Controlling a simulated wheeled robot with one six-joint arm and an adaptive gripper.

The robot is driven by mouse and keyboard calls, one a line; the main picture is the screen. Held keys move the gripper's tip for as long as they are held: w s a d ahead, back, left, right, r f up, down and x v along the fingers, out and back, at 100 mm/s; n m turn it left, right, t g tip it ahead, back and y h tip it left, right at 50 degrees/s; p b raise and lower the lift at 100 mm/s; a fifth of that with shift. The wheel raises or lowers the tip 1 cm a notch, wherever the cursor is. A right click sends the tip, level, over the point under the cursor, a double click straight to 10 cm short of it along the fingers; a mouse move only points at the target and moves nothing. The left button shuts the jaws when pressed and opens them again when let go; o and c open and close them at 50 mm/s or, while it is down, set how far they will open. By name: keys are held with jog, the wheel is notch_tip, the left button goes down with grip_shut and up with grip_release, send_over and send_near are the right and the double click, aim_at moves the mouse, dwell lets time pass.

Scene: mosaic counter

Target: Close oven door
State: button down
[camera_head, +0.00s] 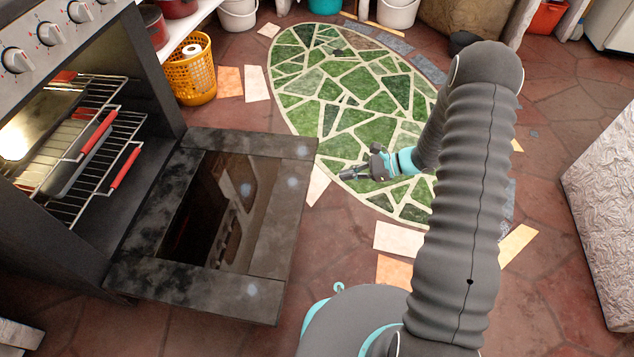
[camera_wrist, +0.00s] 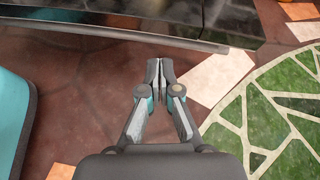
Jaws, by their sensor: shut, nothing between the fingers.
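The oven door (camera_head: 275,240) is open, folded down flat in front of the oven (camera_head: 150,75), with its dark glass panel facing up. In the wrist view, the outer edge of the door (camera_wrist: 150,38) crosses the top of the picture. My gripper (camera_head: 350,173) is to the right of the door's outer edge in the head view, over the floor mosaic. In the wrist view my gripper (camera_wrist: 160,65) points toward the door edge with its fingers together and nothing between them. It appears apart from the door.
Wire racks (camera_head: 125,130) with red handles and a tray sit inside the oven. A yellow basket (camera_head: 190,75) stands beyond the oven. A pale textured block (camera_head: 600,210) stands at the right. The tiled floor around the green mosaic oval (camera_head: 340,85) is mostly clear.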

notch_tip(320, 180, down, 6)
jog(key=f+m+t, duration=0.1)
jog(key=m, duration=0.1)
jog(key=w+r+b+x, duration=0.1)
jog(key=x, duration=0.9)
jog(key=shift+y, duration=0.3)
jog(key=shift+r, duration=2)
